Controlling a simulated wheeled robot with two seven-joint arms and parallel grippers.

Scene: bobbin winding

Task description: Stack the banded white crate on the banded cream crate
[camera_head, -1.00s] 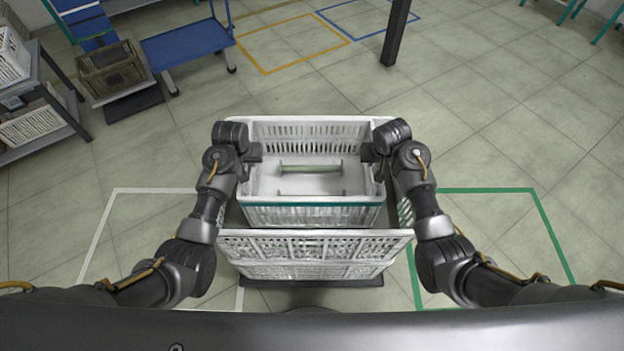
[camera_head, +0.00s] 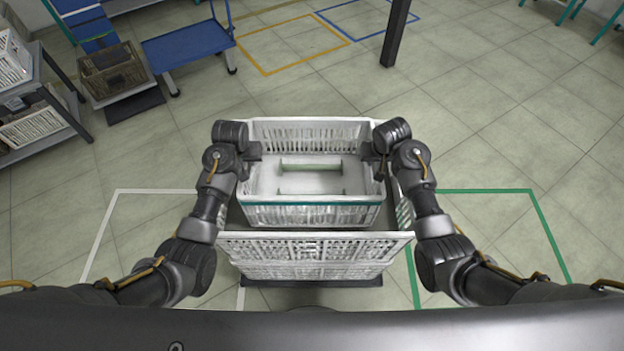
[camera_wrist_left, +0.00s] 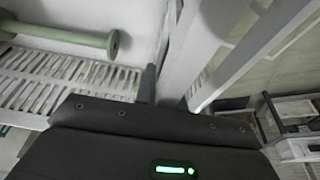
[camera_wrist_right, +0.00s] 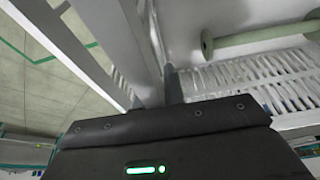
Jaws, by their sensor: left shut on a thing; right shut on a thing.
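A white crate with a teal band (camera_head: 312,215) along its near rim is held level between my two grippers. My left gripper (camera_head: 254,158) is shut on its left wall and my right gripper (camera_head: 371,158) on its right wall. A pale green bobbin (camera_head: 312,163) lies inside; it also shows in the left wrist view (camera_wrist_left: 70,36) and right wrist view (camera_wrist_right: 260,38). The banded crate sits within the outline of a larger slatted white container (camera_head: 315,250). Whether it touches that container's floor is hidden. I cannot pick out a banded cream crate.
A brown crate (camera_head: 112,72) stands on a low stand at the back left, beside a shelf with white crates (camera_head: 12,62). A blue cart (camera_head: 187,42) and a dark post (camera_head: 396,32) are further back. Floor on the right, with a green outline (camera_head: 545,225), is clear.

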